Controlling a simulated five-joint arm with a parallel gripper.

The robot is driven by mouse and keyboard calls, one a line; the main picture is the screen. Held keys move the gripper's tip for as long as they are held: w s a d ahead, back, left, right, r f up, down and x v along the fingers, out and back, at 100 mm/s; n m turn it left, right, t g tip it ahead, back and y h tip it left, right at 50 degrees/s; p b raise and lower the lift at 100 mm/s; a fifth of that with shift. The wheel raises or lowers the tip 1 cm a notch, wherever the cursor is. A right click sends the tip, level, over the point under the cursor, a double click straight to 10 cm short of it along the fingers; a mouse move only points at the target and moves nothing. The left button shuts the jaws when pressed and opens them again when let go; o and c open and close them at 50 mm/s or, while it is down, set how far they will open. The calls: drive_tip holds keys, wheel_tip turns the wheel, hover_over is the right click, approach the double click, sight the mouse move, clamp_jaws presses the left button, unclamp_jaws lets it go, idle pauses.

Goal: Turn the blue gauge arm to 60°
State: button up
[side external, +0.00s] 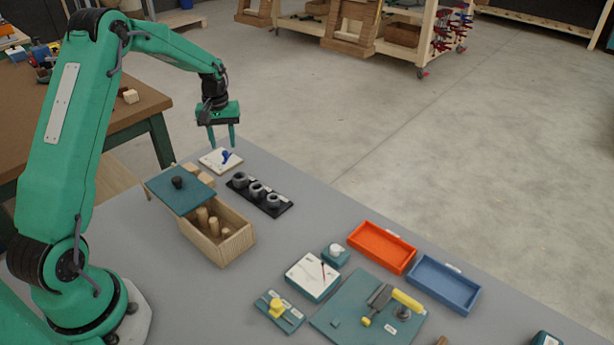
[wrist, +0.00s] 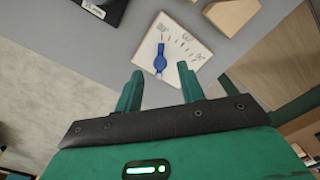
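The gauge is a white plate (side external: 209,164) at the far edge of the grey table in the side view. In the wrist view the plate (wrist: 178,80) carries a fan of black tick marks and small labels. The blue gauge arm (wrist: 159,62) has a round hub, and its narrow end points at the leftmost marks; the labels are too small to read surely. It also shows in the side view (side external: 226,156). My gripper (side external: 222,147) is open and empty, fingers pointing down above the plate. In the wrist view its fingertips (wrist: 159,72) appear either side of the blue arm, apart from it.
A black holder (side external: 281,209) with several grey rings stands close by. A wooden box (side external: 231,252) with pegs and a teal lid (side external: 170,193), plus wooden blocks (side external: 203,175), are also near. Orange (side external: 382,247) and blue (side external: 444,285) trays lie farther right.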

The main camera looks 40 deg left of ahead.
drive_tip(key=shift+f, duration=1.3)
clamp_jaws()
drive_tip(key=shift+a+m, duration=0.1)
drive_tip(key=shift+m, duration=0.3)
drive_tip(key=shift+s+a+r+m, duration=0.1)
drive_tip(key=shift+a+m, duration=0.15)
drive_tip(key=shift+m, duration=0.6)
drive_tip(key=shift+s+a+f+m, duration=0.1)
drive_tip(key=shift+a+m, duration=0.15)
drive_tip(key=shift+m, duration=0.55)
drive_tip(key=shift+a+r+m, duration=0.1)
drive_tip(key=shift+a+m, duration=0.15)
drive_tip(key=shift+m, duration=0.6)
unclamp_jaws()
